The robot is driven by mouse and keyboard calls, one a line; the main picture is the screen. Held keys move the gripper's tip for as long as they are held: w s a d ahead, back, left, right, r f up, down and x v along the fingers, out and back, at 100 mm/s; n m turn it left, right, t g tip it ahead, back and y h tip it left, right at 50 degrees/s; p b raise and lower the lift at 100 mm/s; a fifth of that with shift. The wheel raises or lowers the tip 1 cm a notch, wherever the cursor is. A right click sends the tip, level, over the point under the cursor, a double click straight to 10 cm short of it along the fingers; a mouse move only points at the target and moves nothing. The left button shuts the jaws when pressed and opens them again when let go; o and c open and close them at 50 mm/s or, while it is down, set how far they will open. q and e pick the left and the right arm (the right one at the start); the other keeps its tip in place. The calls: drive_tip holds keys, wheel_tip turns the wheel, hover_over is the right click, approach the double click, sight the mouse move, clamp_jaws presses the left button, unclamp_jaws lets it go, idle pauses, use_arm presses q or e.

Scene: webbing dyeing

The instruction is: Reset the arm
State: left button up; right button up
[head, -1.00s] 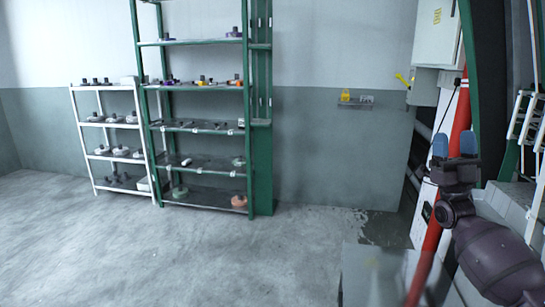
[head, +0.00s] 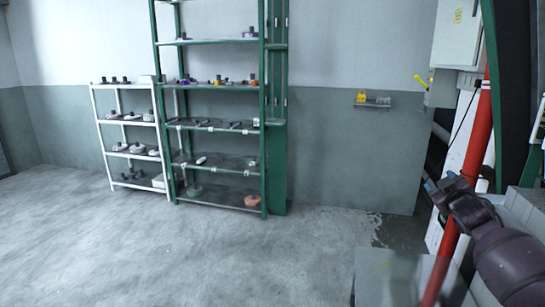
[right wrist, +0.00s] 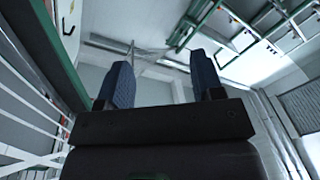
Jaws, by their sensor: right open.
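My right gripper (head: 430,185) is at the right of the head view, in front of the red pipe and the white panel. In the right wrist view its two blue fingers (right wrist: 163,82) stand apart with nothing between them, so it is open and empty. My right arm comes in from the lower right. My left gripper is not in the head view.
A green shelf rack (head: 264,150) and a lower white rack (head: 102,150) hold small parts at the back left. A red pipe (head: 477,135) stands close to my right arm. A grey metal box (head: 385,275) is at the bottom. The concrete floor (head: 110,250) is clear.

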drive_tip(key=s+a+f+g+y, duration=0.1)
drive_tip(key=s+a+f, duration=0.2)
drive_tip(key=s+f, duration=0.35)
drive_tip(key=s+a+f+m+g, duration=0.1)
drive_tip(key=s+a+f, duration=0.25)
drive_tip(key=f, duration=0.65)
drive_tip(key=s+a+f+g+y, duration=0.1)
drive_tip(key=s+a+f, duration=0.2)
drive_tip(key=s+f, duration=0.4)
drive_tip(key=s+a+f+m+g, duration=0.1)
drive_tip(key=s+a+f, duration=0.2)
drive_tip(key=s, duration=0.6)
drive_tip(key=s+a+f+m+g, duration=0.1)
drive_tip(key=s+a+f+m, duration=0.1)
drive_tip(key=s+f, duration=0.3)
drive_tip(key=s+a+f+m+g, duration=0.1)
drive_tip(key=s+a+f, duration=0.3)
drive_tip(key=s, duration=0.9)
drive_tip(key=shift+s+a, duration=0.15)
drive_tip(key=shift+a, duration=0.4)
